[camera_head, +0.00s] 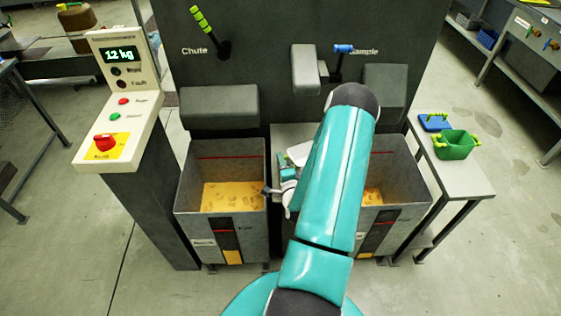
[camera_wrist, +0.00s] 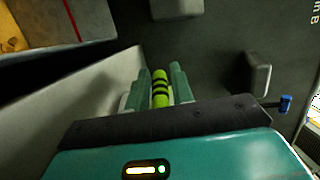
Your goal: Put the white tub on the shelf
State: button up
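My gripper (camera_wrist: 160,78) has its two grey-green fingers close against a yellow-green handle with black bands (camera_wrist: 160,92), one finger on each side. Pale edges show beside the fingers. In the head view a white piece, seemingly the white tub (camera_head: 298,153), shows between the two grey bins, just left of my teal arm. Most of it is hidden by my arm and wrist. A grey side table (camera_head: 466,180), the shelf-like surface in view, stands at the right, apart from my gripper.
A green tub (camera_head: 456,146) with yellow-green handles and a blue item (camera_head: 434,122) occupy the side table's back; its front is bare. Grey bins (camera_head: 188,190) with yellow material flank my arm. A blue-tipped Sample lever (camera_head: 343,49) and control panel (camera_head: 118,115) stand nearby.

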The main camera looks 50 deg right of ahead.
jog(key=shift+o, duration=0.9)
jog(key=shift+s, duration=0.15)
